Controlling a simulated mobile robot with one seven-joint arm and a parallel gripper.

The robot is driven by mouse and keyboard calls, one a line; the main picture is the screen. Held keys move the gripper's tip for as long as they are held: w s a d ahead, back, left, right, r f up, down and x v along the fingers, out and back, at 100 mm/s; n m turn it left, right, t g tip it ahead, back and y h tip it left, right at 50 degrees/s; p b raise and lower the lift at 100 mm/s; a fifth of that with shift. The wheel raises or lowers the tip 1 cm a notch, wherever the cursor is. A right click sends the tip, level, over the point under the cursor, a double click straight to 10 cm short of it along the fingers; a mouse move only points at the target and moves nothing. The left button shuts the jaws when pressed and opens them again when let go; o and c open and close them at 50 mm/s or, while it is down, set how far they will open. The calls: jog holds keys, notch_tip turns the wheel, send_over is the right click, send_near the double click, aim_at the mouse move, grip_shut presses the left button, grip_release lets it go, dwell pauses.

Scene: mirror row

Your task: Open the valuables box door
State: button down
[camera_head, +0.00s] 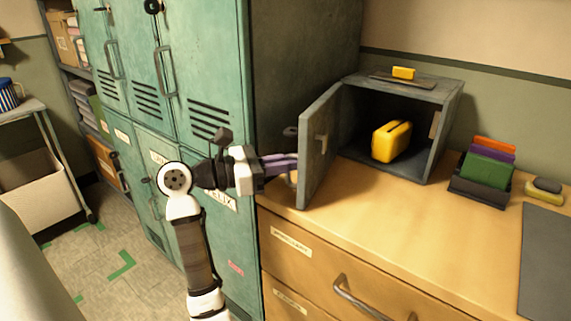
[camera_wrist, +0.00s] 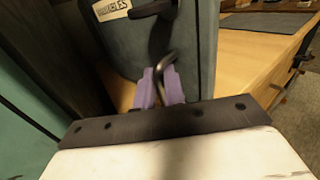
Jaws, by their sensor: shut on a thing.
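The valuables box (camera_head: 447,112) is a grey cabinet on the wooden counter, and a yellow case (camera_head: 391,141) stands inside it. Its door (camera_head: 319,150) is hinged at the left and stands swung well open toward the front. In the wrist view the door (camera_wrist: 190,50) carries a "VALUABLES" label (camera_wrist: 111,9) and a dark curved handle (camera_wrist: 160,72). My gripper (camera_wrist: 160,88), with purple fingers, is shut on that handle. In the head view my gripper (camera_head: 282,164) is at the outer face of the door, and the door's edge hides part of the grip.
Green lockers (camera_head: 210,90) stand close at the left, beside my arm. On the counter (camera_head: 400,210) are a file holder (camera_head: 484,168) with coloured folders, a sponge (camera_head: 545,191) and a grey mat (camera_head: 547,255). A yellow item (camera_head: 403,72) lies on top of the box. The counter front is clear.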

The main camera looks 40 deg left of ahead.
jog(key=shift+w+d+r, duration=0.25)
jog(key=shift+w+r, duration=0.1)
jog(key=shift+w, duration=0.05)
jog(key=c, duration=1.5)
grip_release()
jog(key=shift+w+d, duration=0.1)
jog(key=shift+d, duration=0.05)
jog(key=shift+s+a, duration=0.2)
jog(key=shift+s, duration=0.1)
jog(key=v, duration=0.4)
jog(key=b+v, duration=0.1)
jog(key=v, duration=0.8)
jog(key=shift+s+a+f+b, duration=0.2)
jog(key=shift+a+f+b, duration=0.05)
jog(key=shift+f+b, duration=0.15)
